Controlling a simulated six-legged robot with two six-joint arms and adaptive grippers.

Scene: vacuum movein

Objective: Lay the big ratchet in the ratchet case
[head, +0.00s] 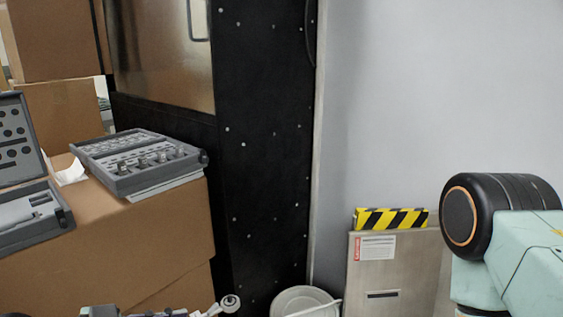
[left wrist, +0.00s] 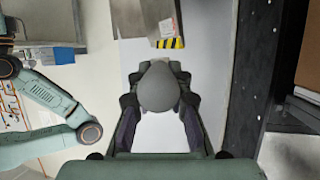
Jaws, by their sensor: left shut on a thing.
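My left gripper (left wrist: 158,80) is shut on a smooth grey rounded thing (left wrist: 160,92) in the left wrist view, seen end-on. It may be the big ratchet, but its shape along its length is hidden. In the head view a metallic piece with a round ringed end (head: 230,302) shows at the bottom edge; I cannot tell whether it is the ratchet or part of my gripper. An open grey case with sockets (head: 140,160) lies on a cardboard box. Another open grey case (head: 35,215) with a holed lid is at the left edge. I cannot tell which is the ratchet case. My right gripper is not in view.
The cardboard box (head: 165,235) bears both cases, with white paper between them. A black studded panel (head: 262,150) stands right of the box. A white round container (head: 303,300) and a metal panel with a yellow-black striped block (head: 390,218) are lower right.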

